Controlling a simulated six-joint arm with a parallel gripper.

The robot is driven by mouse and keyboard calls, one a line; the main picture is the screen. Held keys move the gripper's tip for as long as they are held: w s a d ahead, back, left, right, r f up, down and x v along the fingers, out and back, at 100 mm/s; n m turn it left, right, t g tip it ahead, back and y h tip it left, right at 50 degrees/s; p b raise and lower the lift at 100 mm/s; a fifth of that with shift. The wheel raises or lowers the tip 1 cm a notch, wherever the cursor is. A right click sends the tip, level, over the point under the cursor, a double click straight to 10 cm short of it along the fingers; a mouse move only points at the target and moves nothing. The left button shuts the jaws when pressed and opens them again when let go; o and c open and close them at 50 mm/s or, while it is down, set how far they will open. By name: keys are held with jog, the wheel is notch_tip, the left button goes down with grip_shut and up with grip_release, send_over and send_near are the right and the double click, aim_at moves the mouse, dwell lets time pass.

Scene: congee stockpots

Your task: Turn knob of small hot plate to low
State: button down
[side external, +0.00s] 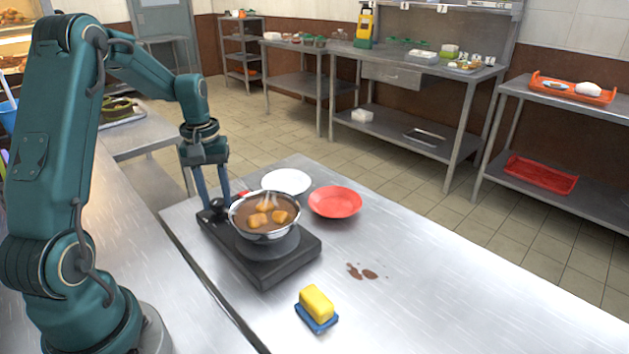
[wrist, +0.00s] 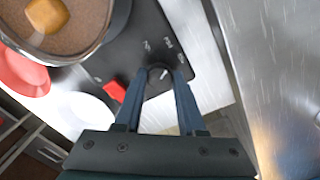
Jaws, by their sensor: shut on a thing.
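The small black hot plate (side external: 262,271) sits on the steel table, and its control panel also shows in the wrist view (wrist: 183,78). My gripper (side external: 214,210) reaches down to the plate's far-left end. In the wrist view my gripper (wrist: 158,75) is shut on the dark round knob (wrist: 157,71), with one finger on each side. The knob has a pale pointer mark. Small white labels (wrist: 168,43) lie beyond it, too small to read. A steel pot (side external: 264,236) of brown food with orange pieces stands on the hot plate, beside my gripper.
A small red part (wrist: 114,90) lies close to my left finger, by the pot. A white plate (side external: 287,181) and a red plate (side external: 336,202) stand behind the pot. A yellow sponge (side external: 317,303) and brown spill (side external: 362,271) lie in front. The table's right side is clear.

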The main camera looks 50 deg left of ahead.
aim_at(217, 201)
jog(key=m, duration=0.5)
jog(key=shift+w+m, duration=0.1)
jog(key=shift+m, duration=0.2)
dwell(0.4)
jog(key=c, duration=0.5)
grip_release()
jog(key=shift+a+r, duration=0.15)
jog(key=shift+r, duration=2.5)
